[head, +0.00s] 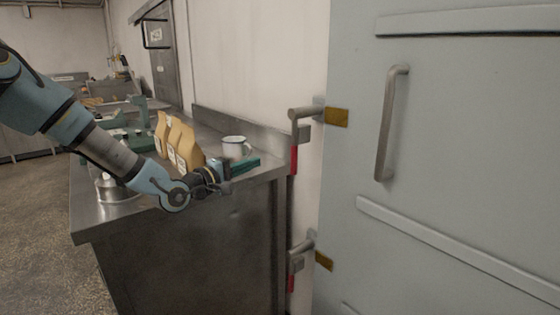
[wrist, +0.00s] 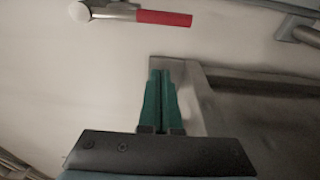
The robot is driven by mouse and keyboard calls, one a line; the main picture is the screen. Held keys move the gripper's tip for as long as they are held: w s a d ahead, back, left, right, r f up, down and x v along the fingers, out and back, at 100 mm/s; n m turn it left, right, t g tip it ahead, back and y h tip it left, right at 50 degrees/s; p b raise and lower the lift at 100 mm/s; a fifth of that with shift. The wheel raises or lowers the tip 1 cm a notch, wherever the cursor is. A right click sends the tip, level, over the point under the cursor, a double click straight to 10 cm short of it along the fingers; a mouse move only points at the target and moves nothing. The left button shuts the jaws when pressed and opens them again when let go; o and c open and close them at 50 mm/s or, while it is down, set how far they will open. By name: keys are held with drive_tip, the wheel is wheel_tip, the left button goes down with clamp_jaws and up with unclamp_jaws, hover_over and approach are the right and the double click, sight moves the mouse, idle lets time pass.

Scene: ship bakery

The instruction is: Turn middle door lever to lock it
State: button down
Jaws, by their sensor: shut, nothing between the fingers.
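A pale grey-blue door (head: 450,130) fills the right of the head view. Two lever latches show on its left edge. The upper one (head: 303,114) has a red grip hanging down; the lower one (head: 301,248) also has a red grip pointing down. Which is the middle lever cannot be told for sure, as the door's top is out of frame. My gripper (head: 257,161), with teal fingers, is shut and empty, left of the upper lever and apart from it. In the wrist view the closed fingers (wrist: 160,76) lie below a red-gripped lever (wrist: 163,18), with a gap between.
A steel counter (head: 190,245) stands left of the door, under my gripper. On it are brown paper bags (head: 186,150), a white mug (head: 236,147) and a metal pot (head: 114,190). A vertical door handle (head: 391,125) sits right of the latches. The floor at left is clear.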

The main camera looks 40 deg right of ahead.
sight(305, 141)
drive_tip(key=d+p, duration=0.3)
drive_tip(key=d, duration=0.7)
drive_tip(key=shift+s+a+p, duration=0.2)
drive_tip(key=shift+s+a, duration=0.1)
drive_tip(key=shift+s, duration=0.5)
drive_tip(key=shift+s+a+p, duration=0.2)
drive_tip(key=shift+s+a, duration=0.05)
drive_tip(key=shift+s, duration=0.5)
drive_tip(key=shift+s, duration=0.15)
drive_tip(key=shift+s+f+n, duration=0.1)
drive_tip(key=shift+s+n, duration=0.2)
